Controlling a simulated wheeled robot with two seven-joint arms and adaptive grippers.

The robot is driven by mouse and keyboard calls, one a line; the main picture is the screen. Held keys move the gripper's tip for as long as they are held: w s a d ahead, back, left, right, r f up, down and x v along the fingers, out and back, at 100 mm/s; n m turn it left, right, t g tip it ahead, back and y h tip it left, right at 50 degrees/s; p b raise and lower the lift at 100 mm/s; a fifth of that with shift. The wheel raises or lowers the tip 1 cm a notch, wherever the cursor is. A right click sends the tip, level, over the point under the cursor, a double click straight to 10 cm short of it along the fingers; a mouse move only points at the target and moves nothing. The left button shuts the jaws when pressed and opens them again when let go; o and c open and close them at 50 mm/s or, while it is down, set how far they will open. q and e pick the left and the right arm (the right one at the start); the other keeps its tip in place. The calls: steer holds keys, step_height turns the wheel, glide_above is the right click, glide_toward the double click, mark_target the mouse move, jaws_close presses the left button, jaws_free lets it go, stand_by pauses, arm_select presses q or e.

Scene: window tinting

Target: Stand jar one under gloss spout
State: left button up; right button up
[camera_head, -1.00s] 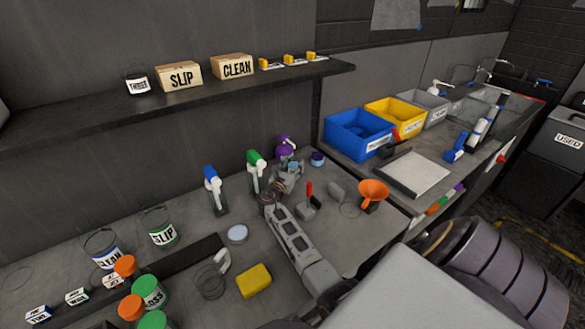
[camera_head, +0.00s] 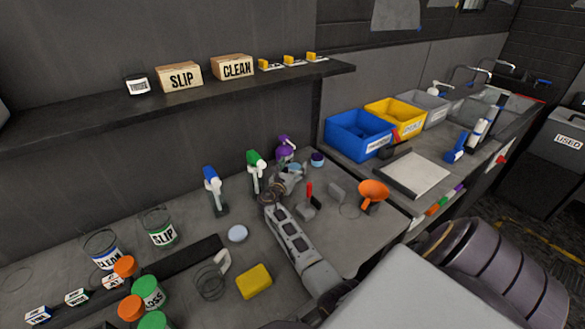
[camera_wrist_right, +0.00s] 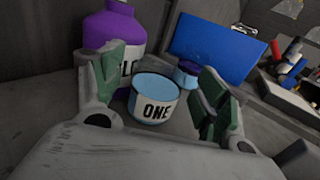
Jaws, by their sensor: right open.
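Jar one (camera_wrist_right: 154,99), a small jar with a white "ONE" label and a light blue top, stands upright on the bench between the spread fingers of my right gripper (camera_wrist_right: 155,100). The gripper is open, with a green-padded finger on each side of the jar. The purple gloss bottle (camera_wrist_right: 109,32), its label partly hidden, stands just behind and left of the jar. In the head view, the purple spout pump (camera_head: 284,146) rises just behind my right gripper (camera_head: 292,178), which partly hides the jar. My left gripper is not in view.
A small purple-topped jar (camera_head: 317,159) stands right of the purple pump. Green (camera_head: 256,168) and blue (camera_head: 211,185) pumps stand to the left. A red-handled tool (camera_head: 308,198) and an orange funnel (camera_head: 373,192) are to the right. A blue bin (camera_head: 358,134) is behind.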

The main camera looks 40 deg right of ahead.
mark_target(292, 167)
steer(key=shift+p+v, duration=1.4)
steer(key=shift+v, duration=1.75)
steer(key=shift+s+a, duration=0.3)
steer(key=shift+a, duration=0.25)
